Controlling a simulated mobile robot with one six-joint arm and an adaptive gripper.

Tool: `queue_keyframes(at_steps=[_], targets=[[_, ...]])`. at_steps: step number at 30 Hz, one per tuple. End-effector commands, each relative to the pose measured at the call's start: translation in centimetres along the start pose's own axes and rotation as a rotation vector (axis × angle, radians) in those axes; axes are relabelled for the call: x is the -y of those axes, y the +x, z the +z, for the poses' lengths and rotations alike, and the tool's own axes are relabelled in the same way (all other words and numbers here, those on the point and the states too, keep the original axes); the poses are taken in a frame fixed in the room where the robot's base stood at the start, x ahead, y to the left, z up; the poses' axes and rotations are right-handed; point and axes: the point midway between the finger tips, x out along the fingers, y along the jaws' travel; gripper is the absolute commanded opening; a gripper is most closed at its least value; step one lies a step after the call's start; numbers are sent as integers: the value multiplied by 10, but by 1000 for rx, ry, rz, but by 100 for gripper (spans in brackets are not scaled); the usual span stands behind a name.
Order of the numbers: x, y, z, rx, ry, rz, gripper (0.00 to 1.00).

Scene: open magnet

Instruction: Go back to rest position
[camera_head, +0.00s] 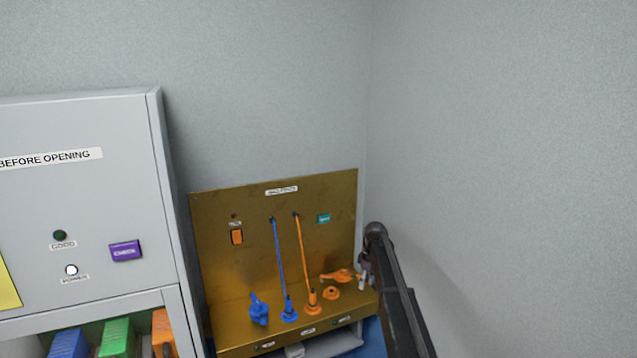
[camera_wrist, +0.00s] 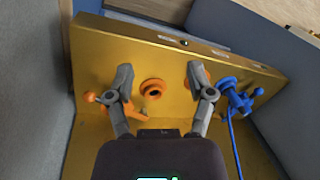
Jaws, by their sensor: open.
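My gripper (camera_wrist: 160,83) is open in the wrist view, its two grey fingers spread over the brass panel (camera_wrist: 130,40) with nothing between them but an orange ring socket (camera_wrist: 153,88) farther off on the panel. In the head view my gripper (camera_head: 365,272) is at the right end of the brass panel (camera_head: 265,255), mostly hidden by my dark arm. An orange handle piece (camera_head: 337,276) lies on the ledge close beside it and shows by the left finger in the wrist view (camera_wrist: 92,97). Whether a finger touches it cannot be told.
A blue piece (camera_head: 259,309), a blue-corded plug (camera_head: 289,312) and an orange-corded plug (camera_head: 312,303) stand on the ledge. A bare wall (camera_head: 510,150) borders my arm at right; the space above the panel is clear.

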Motion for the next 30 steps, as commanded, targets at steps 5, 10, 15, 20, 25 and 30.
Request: queue_keyframes(at_steps=[5,10,15,20,25,30], targets=[[16,10,15,0,39,9,69],[34,22,33,-1,92,21,69],[60,37,57,-3,167,38,69],[98,61,95,-9,276,61,69],[146,89,143,-21,423,94,69],[192,117,190,-39,569,124,69]])
